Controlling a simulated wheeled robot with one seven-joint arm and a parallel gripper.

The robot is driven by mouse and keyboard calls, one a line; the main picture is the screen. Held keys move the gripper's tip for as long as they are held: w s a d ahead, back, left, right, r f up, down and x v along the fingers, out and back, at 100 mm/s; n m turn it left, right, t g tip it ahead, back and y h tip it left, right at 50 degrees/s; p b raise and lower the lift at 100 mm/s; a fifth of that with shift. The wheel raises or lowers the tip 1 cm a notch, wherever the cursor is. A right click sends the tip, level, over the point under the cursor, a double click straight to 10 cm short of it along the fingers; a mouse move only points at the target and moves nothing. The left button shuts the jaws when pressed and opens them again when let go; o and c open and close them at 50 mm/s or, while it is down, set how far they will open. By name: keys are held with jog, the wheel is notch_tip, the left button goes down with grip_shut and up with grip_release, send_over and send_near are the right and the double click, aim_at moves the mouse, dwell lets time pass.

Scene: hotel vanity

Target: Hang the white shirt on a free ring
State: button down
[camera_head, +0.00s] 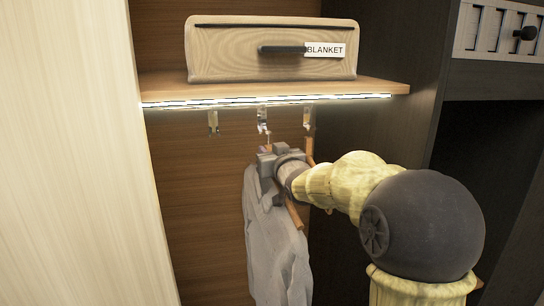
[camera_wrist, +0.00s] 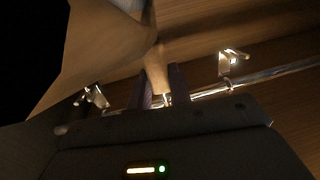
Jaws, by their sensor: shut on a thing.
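The white shirt (camera_head: 275,240) looks grey in the shade. It hangs from a wooden hanger (camera_head: 296,216) below my gripper (camera_head: 266,156). My gripper is shut on the hanger; in the wrist view the wood (camera_wrist: 157,72) lies between the two fingers, with cloth (camera_wrist: 105,45) beside it. Three metal ring fittings hang under the shelf: left (camera_head: 213,122), middle (camera_head: 263,120) and right (camera_head: 308,117). No garment shows on the left one. My gripper is just below the middle one; I cannot tell whether the hanger touches it. Two fittings show in the wrist view (camera_wrist: 233,62).
A wooden shelf (camera_head: 380,87) with a lit front edge is above the fittings. A box labelled BLANKET (camera_head: 230,60) stands on it. A pale panel (camera_head: 70,160) bounds the left side, and a dark panel (camera_head: 395,130) stands at the right. A metal rail (camera_wrist: 275,75) runs behind the fittings.

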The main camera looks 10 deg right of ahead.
jog(key=shift+w, duration=1.5)
jog(key=shift+w+p, duration=0.5)
jog(key=shift+w, duration=2.05)
dwell(2.0)
jog(key=shift+f+b, duration=0.5)
jog(key=shift+b, duration=0.3)
dwell(1.2)
